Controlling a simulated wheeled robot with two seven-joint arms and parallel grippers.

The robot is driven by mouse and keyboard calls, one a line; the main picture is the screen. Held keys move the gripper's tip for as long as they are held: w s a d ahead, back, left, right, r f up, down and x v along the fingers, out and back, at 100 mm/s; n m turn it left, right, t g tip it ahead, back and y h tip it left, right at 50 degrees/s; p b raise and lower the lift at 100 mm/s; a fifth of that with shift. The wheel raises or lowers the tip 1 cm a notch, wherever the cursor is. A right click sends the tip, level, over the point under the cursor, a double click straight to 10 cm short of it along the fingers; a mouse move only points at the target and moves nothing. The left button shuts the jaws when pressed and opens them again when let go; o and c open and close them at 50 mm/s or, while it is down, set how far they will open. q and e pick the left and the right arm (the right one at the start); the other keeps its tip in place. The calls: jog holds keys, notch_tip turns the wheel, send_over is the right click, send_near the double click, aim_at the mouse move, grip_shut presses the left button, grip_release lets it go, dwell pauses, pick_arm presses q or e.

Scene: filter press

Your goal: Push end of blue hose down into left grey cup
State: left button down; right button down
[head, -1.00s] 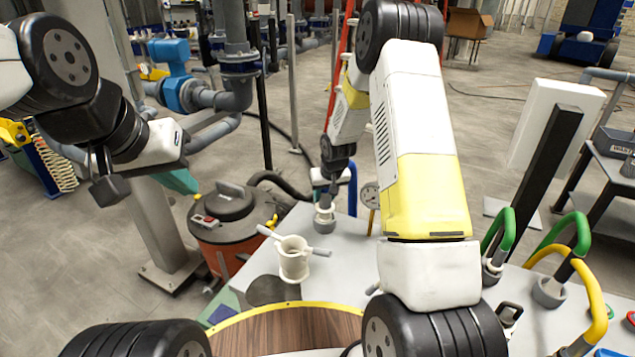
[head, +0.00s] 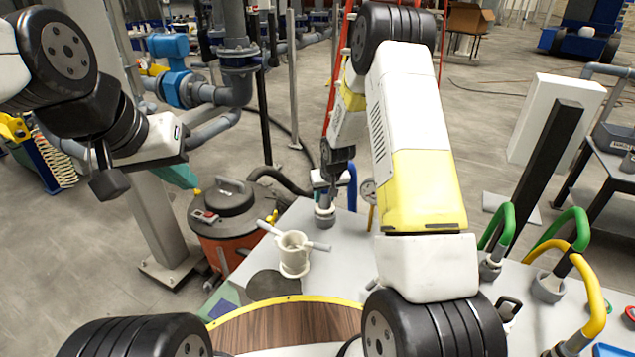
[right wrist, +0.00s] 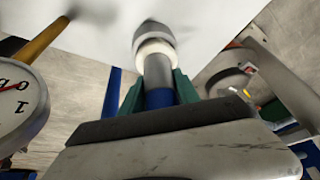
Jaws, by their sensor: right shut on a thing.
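The left grey cup (head: 325,216) stands at the far edge of the table, with a pale collar at its top. The cup also shows in the right wrist view (right wrist: 152,36). My right gripper (right wrist: 158,92), with green fingers, is shut on the blue hose (right wrist: 159,98) just below its grey end. That grey end meets the pale collar and appears in line with the cup; how deep it sits is hidden. In the head view the blue hose (head: 352,188) loops beside the cup. My left gripper (head: 180,178) hangs far left, away from the table; its opening is unclear.
A cream mug-like pot (head: 293,257) with rods across it stands in front of the cup. A round gauge (right wrist: 18,108) is close beside my right gripper. Green hoses (head: 566,228) and a yellow hose (head: 594,290) stand at the right. An orange drum (head: 228,215) is left of the table.

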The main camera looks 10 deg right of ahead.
jog(key=c, duration=0.8)
grip_release()
